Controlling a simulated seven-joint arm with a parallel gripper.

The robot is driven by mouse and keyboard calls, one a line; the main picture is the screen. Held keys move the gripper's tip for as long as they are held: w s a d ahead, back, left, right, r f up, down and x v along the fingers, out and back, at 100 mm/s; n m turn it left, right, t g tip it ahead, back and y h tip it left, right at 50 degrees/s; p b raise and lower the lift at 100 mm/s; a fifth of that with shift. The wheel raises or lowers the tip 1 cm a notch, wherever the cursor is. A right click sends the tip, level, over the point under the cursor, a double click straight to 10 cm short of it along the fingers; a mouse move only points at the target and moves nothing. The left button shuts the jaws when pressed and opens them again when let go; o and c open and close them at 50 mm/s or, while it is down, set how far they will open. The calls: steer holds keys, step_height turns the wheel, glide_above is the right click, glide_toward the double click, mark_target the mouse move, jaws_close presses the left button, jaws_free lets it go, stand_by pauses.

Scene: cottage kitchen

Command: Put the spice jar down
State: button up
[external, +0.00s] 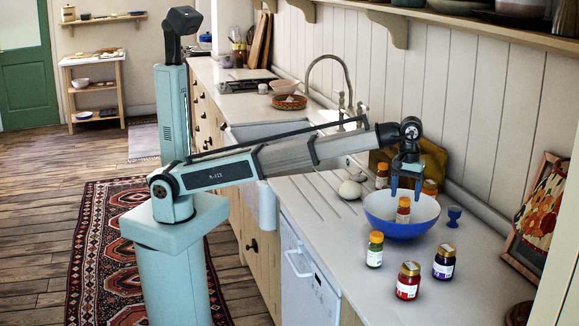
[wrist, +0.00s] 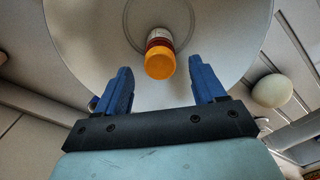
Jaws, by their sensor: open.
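A spice jar (external: 403,210) with an orange lid and a pale label stands inside the blue bowl (external: 378,226) on the counter. In the wrist view the jar (wrist: 160,60) shows lid first, near the middle of the bowl's pale inside (wrist: 90,40). My gripper (external: 407,190) is over the bowl with its blue fingers pointing down. In the wrist view my gripper (wrist: 162,85) is open, its fingers spread wide with nothing between them. The jar is apart from both fingers there.
A green jar (external: 375,249), a red jar (external: 408,280) and a dark purple jar (external: 444,262) stand in front of the bowl. More jars (external: 382,175) stand behind it. A small blue cup (external: 454,216) is to its right. A pale round object (external: 350,189) lies left.

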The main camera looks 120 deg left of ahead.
step_height(320, 180, up, 7)
stand_by(0.3)
steer(key=shift+o, duration=0.2)
steer(key=shift+r, duration=0.1)
